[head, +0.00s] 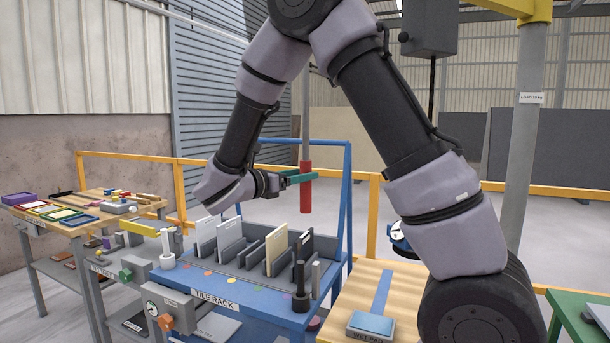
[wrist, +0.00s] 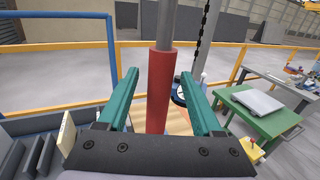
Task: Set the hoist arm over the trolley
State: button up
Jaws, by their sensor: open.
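A red grip (head: 305,187) sits at the lower end of a vertical grey rod. In the wrist view the red grip (wrist: 158,95) stands between the teal fingers of my gripper (wrist: 158,78), with gaps on both sides. My gripper (head: 300,177) is open around it. The hoist has a grey post (head: 523,130), a yellow arm section (head: 500,7) and a grey box (head: 430,28); my arm hides part of it. A blue-and-black round pad (head: 400,240) hangs at right, also in the wrist view (wrist: 179,94). The blue tile rack (head: 255,303), possibly the trolley, stands below my gripper.
Slabs stand upright in the rack, whose blue frame (head: 347,200) rises behind. A wooden bench (head: 350,300) is right of it, and a green table (wrist: 262,117) farther right. A yellow rail (head: 230,163) runs behind. Benches with samples (head: 75,212) stand left.

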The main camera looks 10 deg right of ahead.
jog(key=shift+x, duration=1.05)
jog(key=shift+c, duration=0.4)
grip_shut()
dwell(0.3)
